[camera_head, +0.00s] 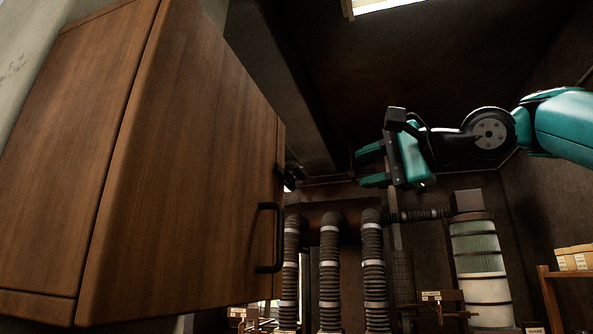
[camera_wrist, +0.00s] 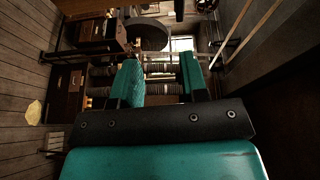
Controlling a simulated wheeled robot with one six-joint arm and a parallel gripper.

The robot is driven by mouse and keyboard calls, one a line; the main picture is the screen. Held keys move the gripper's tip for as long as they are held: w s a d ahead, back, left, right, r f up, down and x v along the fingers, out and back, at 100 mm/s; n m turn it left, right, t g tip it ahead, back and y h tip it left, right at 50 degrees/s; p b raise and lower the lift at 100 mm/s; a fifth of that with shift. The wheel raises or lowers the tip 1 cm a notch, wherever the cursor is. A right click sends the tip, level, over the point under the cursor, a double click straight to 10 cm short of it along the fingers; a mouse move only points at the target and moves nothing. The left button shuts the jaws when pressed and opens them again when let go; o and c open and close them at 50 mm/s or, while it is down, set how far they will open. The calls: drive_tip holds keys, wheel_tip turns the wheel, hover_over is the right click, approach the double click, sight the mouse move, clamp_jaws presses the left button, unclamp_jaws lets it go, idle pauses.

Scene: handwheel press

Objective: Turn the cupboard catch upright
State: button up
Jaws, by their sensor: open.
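The wooden cupboard (camera_head: 185,150) fills the left of the head view, its door seen at a slant. A small dark fitting, seemingly the catch (camera_head: 291,177), sticks out at the door's right edge, above the black bar handle (camera_head: 268,238). It is too small and dark to tell which way it is turned. My gripper (camera_head: 360,168) is to the right of the catch in the picture, apart from it, its teal fingers pointing left. The fingers are open with nothing between them. They also show in the wrist view (camera_wrist: 160,62), where I cannot make out the catch.
Several ribbed dark pipes (camera_head: 373,265) stand below my gripper in the head view, beside a pale banded cylinder (camera_head: 480,260). A shelf with boxes (camera_head: 575,258) is at the far right. The space between gripper and cupboard edge looks clear.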

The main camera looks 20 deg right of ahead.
sight(301, 170)
drive_tip(key=shift+m+y, duration=0.3)
drive_tip(key=shift+m, duration=0.2)
drive_tip(key=r+p+x, duration=0.1)
drive_tip(key=x, duration=0.3)
drive_tip(key=r+p+x, duration=0.1)
drive_tip(key=x, duration=0.4)
drive_tip(key=r+p+x, duration=0.1)
drive_tip(key=x, duration=0.4)
drive_tip(key=shift+w+a+r, duration=0.1)
drive_tip(key=shift+w+a, duration=0.05)
drive_tip(key=shift+a, duration=0.1)
drive_tip(key=shift+w+a+p, duration=0.3)
drive_tip(key=shift+w+a, duration=0.05)
drive_tip(key=shift+w, duration=0.2)
clamp_jaws()
